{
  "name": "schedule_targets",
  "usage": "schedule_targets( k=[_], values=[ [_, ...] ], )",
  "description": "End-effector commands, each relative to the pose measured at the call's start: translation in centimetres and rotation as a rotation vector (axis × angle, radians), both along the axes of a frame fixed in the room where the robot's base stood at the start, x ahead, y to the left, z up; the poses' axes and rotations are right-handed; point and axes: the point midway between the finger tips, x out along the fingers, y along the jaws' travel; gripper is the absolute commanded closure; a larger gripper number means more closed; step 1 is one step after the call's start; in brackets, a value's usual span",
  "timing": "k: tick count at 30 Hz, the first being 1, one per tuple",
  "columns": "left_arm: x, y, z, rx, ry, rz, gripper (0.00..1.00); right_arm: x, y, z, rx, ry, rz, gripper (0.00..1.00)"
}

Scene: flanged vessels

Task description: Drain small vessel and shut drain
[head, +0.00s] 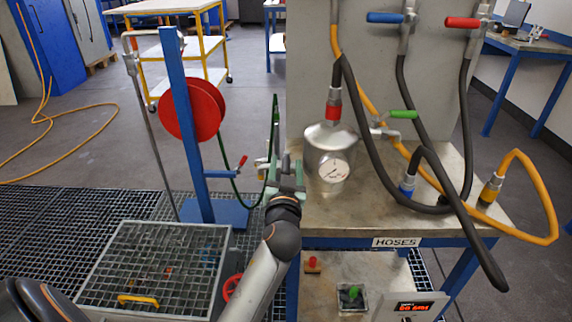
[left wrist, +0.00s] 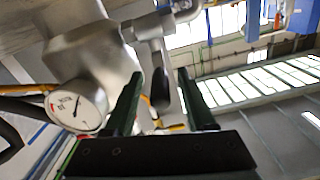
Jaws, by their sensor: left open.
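The small vessel (head: 328,148) is a grey metal tank on the hose table, with a round pressure gauge (head: 333,169) on its front. A hose with a red collar (head: 333,106) joins its top. My left gripper (head: 285,178) is at the vessel's left side, open. In the left wrist view the vessel (left wrist: 95,55) and gauge (left wrist: 77,106) are left of the fingers. A metal valve fitting (left wrist: 150,30) with a dark lever (left wrist: 160,90) shows between the open left fingers (left wrist: 160,82); I cannot tell whether they touch it. My right gripper is out of view.
Black and yellow hoses (head: 540,225) loop across the table (head: 345,212) on the right. Blue (head: 386,17), red (head: 462,22) and green (head: 403,114) valve handles are behind. A blue post with a red reel (head: 207,105) stands left, by a floor grate (head: 150,265).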

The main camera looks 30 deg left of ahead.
Motion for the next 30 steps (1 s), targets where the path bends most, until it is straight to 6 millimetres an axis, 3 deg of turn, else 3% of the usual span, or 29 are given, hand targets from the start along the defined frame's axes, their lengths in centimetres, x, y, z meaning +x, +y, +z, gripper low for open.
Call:
schedule_targets(
  k=[4,19,30],
  values=[
    [-0.01,0.0,-0.01,0.0,0.0,0.0,0.44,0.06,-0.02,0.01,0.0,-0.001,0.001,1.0],
    [0.01,0.01,-0.01,0.0,0.0,0.0,1.0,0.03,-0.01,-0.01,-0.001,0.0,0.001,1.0],
    [0.01,0.02,0.01,0.0,0.0,0.0,1.0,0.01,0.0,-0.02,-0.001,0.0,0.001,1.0]
  ],
)
